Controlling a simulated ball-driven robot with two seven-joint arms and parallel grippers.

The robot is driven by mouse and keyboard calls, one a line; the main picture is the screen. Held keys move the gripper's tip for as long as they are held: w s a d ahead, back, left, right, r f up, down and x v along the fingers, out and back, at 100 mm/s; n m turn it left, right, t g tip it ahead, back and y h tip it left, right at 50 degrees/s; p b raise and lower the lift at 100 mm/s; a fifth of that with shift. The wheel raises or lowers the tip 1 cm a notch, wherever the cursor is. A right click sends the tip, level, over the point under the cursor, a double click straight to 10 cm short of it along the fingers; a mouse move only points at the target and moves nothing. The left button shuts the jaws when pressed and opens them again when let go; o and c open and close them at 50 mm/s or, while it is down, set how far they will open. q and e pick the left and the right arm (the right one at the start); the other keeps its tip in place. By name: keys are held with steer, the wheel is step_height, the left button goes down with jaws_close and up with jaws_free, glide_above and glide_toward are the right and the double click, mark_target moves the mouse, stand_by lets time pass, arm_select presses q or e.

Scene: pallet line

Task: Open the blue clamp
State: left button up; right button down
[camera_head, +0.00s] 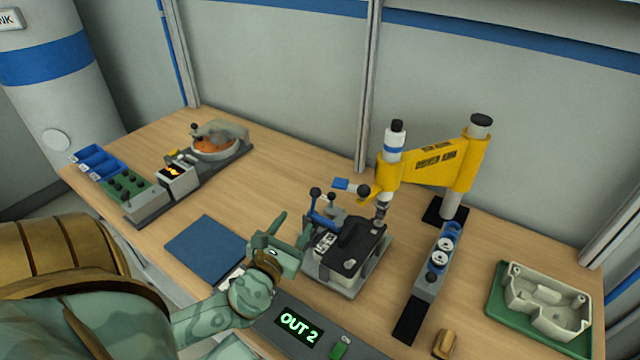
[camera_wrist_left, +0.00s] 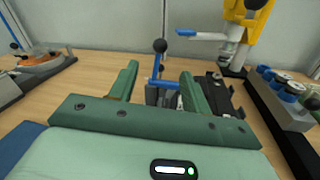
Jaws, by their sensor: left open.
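The blue clamp (camera_head: 322,212) stands at the left side of a black and grey fixture (camera_head: 350,250), with its blue lever upright and a black ball knob on top. In the left wrist view the clamp's blue lever (camera_wrist_left: 156,68) stands between and beyond my fingers, its base partly hidden. My left gripper (camera_head: 293,232) is open and empty, just left of the clamp. In the left wrist view my left gripper (camera_wrist_left: 159,78) has its fingers apart on either side of the lever, with no contact visible. My right gripper is not in view.
A yellow press arm (camera_head: 430,165) stands behind the fixture. A grey strip with blue cups (camera_head: 430,285) and a green tray with a pale housing (camera_head: 545,300) lie to the right. A blue mat (camera_head: 205,248) lies left; an "OUT 2" panel (camera_head: 300,330) is in front.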

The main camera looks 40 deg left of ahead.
mark_target(313, 197)
arm_select(q)
steer(key=x, duration=1.3)
steer(key=shift+w+f, duration=0.1)
steer(key=shift+w, duration=0.4)
steer(key=shift+w+a, duration=0.15)
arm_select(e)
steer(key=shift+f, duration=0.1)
arm_select(q)
jaws_close()
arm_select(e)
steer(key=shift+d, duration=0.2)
